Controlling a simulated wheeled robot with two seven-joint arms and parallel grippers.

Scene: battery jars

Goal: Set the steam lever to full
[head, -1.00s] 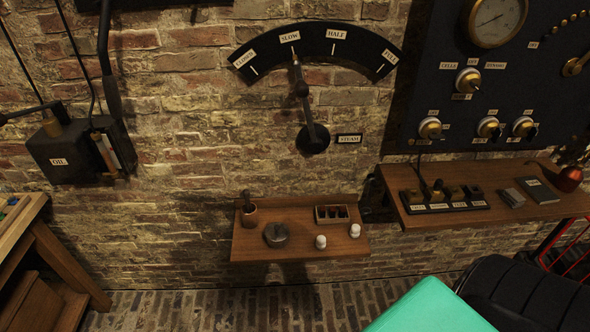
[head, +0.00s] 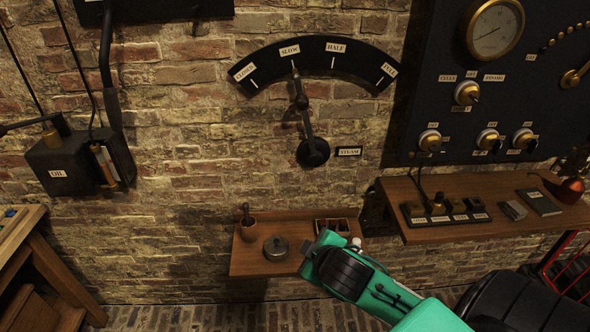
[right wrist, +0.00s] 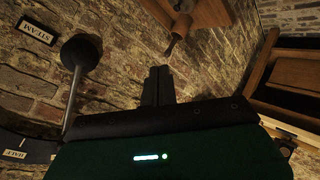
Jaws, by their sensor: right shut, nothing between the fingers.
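The steam lever (head: 304,113) is a dark arm on a round pivot (head: 313,152), tilted slightly left of upright. Its tip is at the SLOW mark of the black arc scale (head: 313,45), which reads CLOSED, SLOW, HALF, FULL from left to right. My left gripper is not in view.
The small wooden shelf (head: 255,262) holds a cup (head: 249,230), a round metal pot (head: 276,248) and a small box (head: 331,226). A control panel (head: 411,100) and a longer shelf (head: 402,188) are to the right. An oil box (head: 55,155) hangs at left.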

